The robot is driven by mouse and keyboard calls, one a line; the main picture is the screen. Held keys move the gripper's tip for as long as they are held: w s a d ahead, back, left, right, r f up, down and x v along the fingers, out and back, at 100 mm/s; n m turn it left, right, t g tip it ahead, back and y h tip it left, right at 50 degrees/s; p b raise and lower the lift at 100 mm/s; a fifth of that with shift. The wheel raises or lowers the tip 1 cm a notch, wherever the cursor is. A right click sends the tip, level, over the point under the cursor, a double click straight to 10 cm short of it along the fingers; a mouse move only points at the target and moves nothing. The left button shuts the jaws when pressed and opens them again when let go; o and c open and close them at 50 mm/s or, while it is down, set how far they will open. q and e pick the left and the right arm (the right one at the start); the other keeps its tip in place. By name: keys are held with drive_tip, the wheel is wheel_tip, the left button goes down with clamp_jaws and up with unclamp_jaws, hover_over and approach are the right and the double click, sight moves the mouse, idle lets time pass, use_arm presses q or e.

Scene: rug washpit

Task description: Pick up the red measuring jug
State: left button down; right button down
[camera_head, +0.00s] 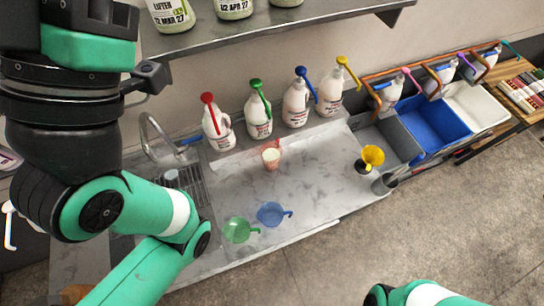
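The red measuring jug (271,157) stands on the grey marble-look counter (320,170), near its back edge and in front of the white bottles. It is small and see-through, with a pale content or inside. A green measuring jug (237,230) and a blue measuring jug (271,213) stand near the counter's front edge. My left arm comes in from the left and bends down out of the picture, so its gripper is not visible. Only a piece of my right arm shows at the bottom edge. Neither arm touches the red jug.
White bottles with red (216,125), green (258,115), blue (298,102) and yellow (329,92) pump tops line the back. A sink (185,185) with a tap is left. A yellow funnel (373,156) and grey and blue bins (436,122) are right. The mid-counter is clear.

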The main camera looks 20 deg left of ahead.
idle(0.4)
use_arm(q)
drive_tip(key=c, duration=1)
unclamp_jaws()
